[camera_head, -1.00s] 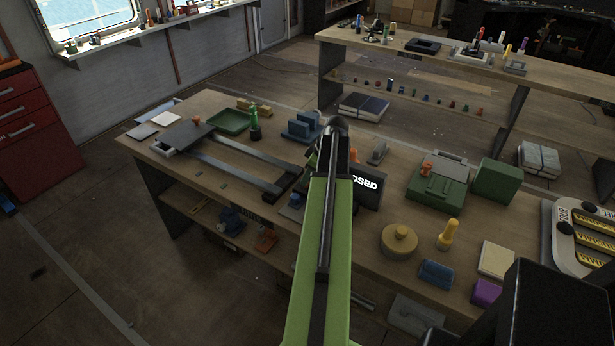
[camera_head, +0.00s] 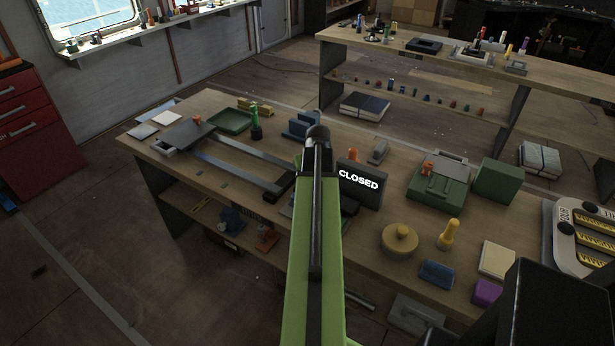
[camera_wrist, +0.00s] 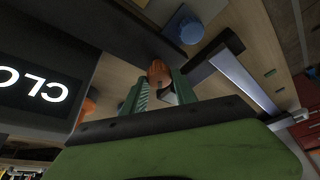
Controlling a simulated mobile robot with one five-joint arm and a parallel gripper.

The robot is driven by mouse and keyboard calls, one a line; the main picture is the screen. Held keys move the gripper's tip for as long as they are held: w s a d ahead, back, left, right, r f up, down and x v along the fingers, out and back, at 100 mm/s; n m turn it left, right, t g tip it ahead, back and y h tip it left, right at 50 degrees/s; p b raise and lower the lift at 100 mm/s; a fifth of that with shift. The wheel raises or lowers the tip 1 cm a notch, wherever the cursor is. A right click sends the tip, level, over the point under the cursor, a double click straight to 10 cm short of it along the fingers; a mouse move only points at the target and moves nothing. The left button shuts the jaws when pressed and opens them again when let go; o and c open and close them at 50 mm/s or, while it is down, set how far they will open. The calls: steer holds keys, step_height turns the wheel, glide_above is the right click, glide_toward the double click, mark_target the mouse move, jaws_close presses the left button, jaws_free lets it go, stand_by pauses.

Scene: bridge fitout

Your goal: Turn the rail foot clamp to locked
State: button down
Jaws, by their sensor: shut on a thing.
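In the wrist view my gripper (camera_wrist: 162,90) is shut on an orange handle (camera_wrist: 158,71), which I take to be the rail foot clamp's lever. The handle sits between the ribbed fingertips near the dark end piece (camera_wrist: 211,54) of the slide rails. Its base and turn angle are hidden. In the head view my green arm covers the gripper and the clamp. The rails (camera_head: 235,166) lie across the left of the bench, their near dark end (camera_head: 279,188) beside my arm.
A dark block with a "CLOSED" sign (camera_head: 360,181) stands just right of my arm, close to the gripper in the wrist view (camera_wrist: 40,85). Blue blocks (camera_head: 301,125) stand behind. A green case (camera_head: 438,185) and tan round knob (camera_head: 399,240) are farther right.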

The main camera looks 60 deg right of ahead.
steer(key=m, duration=0.2)
steer(key=m+g+h, duration=0.1)
steer(key=m, duration=0.1)
steer(key=shift+w+g, duration=0.1)
steer(key=shift+g, duration=0.2)
steer(key=shift+m+g, duration=0.5)
steer(key=shift+m, duration=1.3)
steer(key=shift+a+h, duration=0.1)
steer(key=shift+h, duration=0.2)
steer(key=c, duration=1)
jaws_free()
steer(key=shift+o, duration=0.2)
steer(key=shift+r, duration=0.1)
steer(key=p+v, duration=1.6)
steer(key=v, duration=0.1)
steer(key=shift+w+r, duration=0.15)
steer(key=shift+w, duration=0.1)
